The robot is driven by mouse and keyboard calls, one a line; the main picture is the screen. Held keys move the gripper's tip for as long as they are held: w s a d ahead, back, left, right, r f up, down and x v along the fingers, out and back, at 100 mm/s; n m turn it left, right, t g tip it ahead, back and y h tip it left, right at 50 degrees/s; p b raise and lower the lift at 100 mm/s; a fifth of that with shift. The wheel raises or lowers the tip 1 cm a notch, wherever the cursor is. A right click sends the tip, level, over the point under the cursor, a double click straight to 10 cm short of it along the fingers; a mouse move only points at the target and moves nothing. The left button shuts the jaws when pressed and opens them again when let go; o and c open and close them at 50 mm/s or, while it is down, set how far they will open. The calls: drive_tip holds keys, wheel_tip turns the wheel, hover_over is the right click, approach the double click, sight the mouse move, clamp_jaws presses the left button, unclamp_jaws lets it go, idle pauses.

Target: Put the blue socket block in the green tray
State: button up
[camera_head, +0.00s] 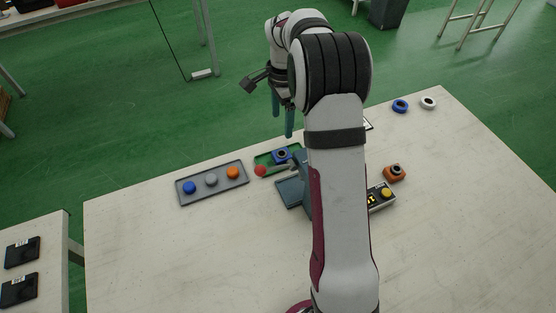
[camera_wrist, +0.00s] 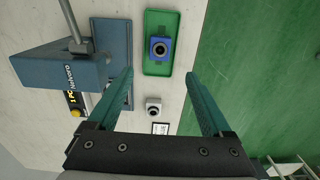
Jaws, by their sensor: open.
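The blue socket block (camera_head: 282,156) sits in the green tray (camera_head: 263,158) on the table, with its dark round socket facing up. In the wrist view the blue block (camera_wrist: 161,57) lies inside the green tray (camera_wrist: 160,18), around its middle, apart from my fingers. My gripper (camera_head: 282,120) is open and empty, raised above the table near the tray. In the wrist view its two teal fingers (camera_wrist: 160,74) are spread wide, to the left and right of the tray.
A blue-grey lever press (camera_wrist: 62,68) stands beside the tray; its red knob (camera_head: 260,170) is close by. A grey tray (camera_head: 213,195) holds blue, grey and orange balls. A white block (camera_wrist: 153,105), an orange block (camera_head: 395,173) and a yellow-button box (camera_head: 382,198) are nearby. The front left table is clear.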

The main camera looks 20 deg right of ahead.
drive_tip(key=s+a+r+n, duration=0.4)
drive_tip(key=s+a+r, duration=0.4)
drive_tip(key=s, duration=0.2)
drive_tip(key=s+a+n+y, duration=0.1)
drive_tip(key=s+a+n, duration=0.3)
drive_tip(key=s, duration=0.7)
drive_tip(key=s+a+f+n, duration=0.1)
drive_tip(key=s+a+n, duration=0.3)
drive_tip(key=s, duration=0.8)
drive_tip(key=shift+n+y, duration=0.3)
drive_tip(key=shift+y, duration=0.1)
